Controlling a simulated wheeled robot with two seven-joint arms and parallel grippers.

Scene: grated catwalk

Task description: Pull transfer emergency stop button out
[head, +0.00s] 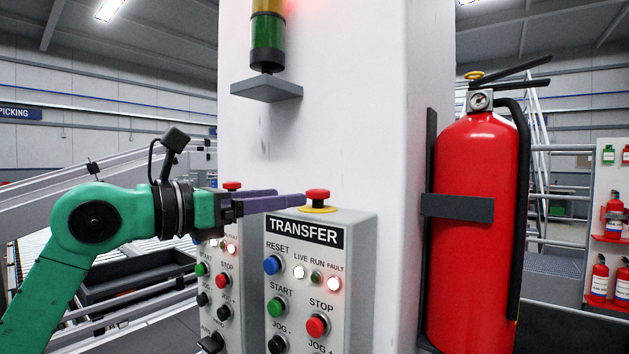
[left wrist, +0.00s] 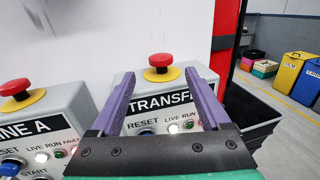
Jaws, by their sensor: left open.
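The transfer emergency stop button (head: 318,194) is a red mushroom head on a yellow ring, on top of the grey box labelled TRANSFER (head: 305,233). In the left wrist view the button (left wrist: 160,61) stands beyond and between the fingertips. My left gripper (head: 303,200) has purple fingers and is open; it comes in level from the left, its tips close to the button's left side. In the left wrist view the open gripper (left wrist: 161,82) shows nothing between its fingers nearby. Whether the tips touch the button I cannot tell. My right gripper is not in view.
A second control box with its own red stop button (left wrist: 15,88) stands to the left. A white column (head: 340,120) rises behind the boxes. A red fire extinguisher (head: 478,220) hangs at the right. A small grey shelf (head: 266,89) with a signal light (head: 267,35) is above.

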